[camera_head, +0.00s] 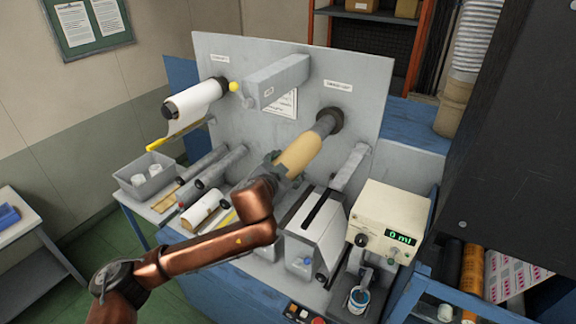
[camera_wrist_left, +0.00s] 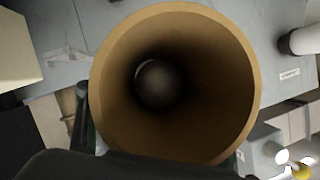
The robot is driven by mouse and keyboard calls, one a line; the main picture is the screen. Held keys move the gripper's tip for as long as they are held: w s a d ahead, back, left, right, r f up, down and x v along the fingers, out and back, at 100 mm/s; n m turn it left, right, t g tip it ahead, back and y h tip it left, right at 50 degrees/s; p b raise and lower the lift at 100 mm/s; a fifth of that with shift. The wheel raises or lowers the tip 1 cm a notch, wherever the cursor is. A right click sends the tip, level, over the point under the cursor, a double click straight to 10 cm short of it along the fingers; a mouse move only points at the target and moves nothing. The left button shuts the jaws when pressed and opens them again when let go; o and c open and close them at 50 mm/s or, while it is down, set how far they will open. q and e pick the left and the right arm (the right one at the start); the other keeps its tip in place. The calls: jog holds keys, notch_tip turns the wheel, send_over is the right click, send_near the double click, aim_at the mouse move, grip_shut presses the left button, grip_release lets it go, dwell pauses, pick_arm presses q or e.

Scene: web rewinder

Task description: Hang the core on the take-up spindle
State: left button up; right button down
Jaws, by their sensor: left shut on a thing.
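The core (camera_head: 300,152) is a tan, hollow tube held at a slant in front of the grey panel. My left gripper (camera_head: 280,168) is shut on its near part. The take-up spindle (camera_head: 325,124) is grey with a dark collar and sticks out of the panel, in line with the core's far end. In the left wrist view the core (camera_wrist_left: 250,70) shows its open near end, and the round grey spindle end (camera_wrist_left: 157,84) shows down its bore, left of centre. I cannot tell how far the core is over the spindle. My right gripper is not in view.
A white roll (camera_head: 195,100) hangs on the panel at upper left. A grey arm (camera_head: 278,80) juts out above the core. Below are a slotted grey box (camera_head: 310,228) and a cream meter (camera_head: 390,220). Grey rods (camera_head: 215,168) and a bin (camera_head: 150,176) lie left.

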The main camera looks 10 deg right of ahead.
pick_arm(q)
jog(key=o, duration=1.4)
jog(key=shift+s, duration=0.1)
jog(key=shift+s+a+p, duration=0.3)
jog(key=shift+s+a, duration=0.9)
jog(key=shift+s, duration=0.3)
jog(key=s+a+p, duration=0.1)
jog(key=s+a, duration=0.4)
jog(key=s, duration=0.2)
jog(key=shift+s+a+p, duration=0.2)
jog(key=shift+p, duration=0.15)
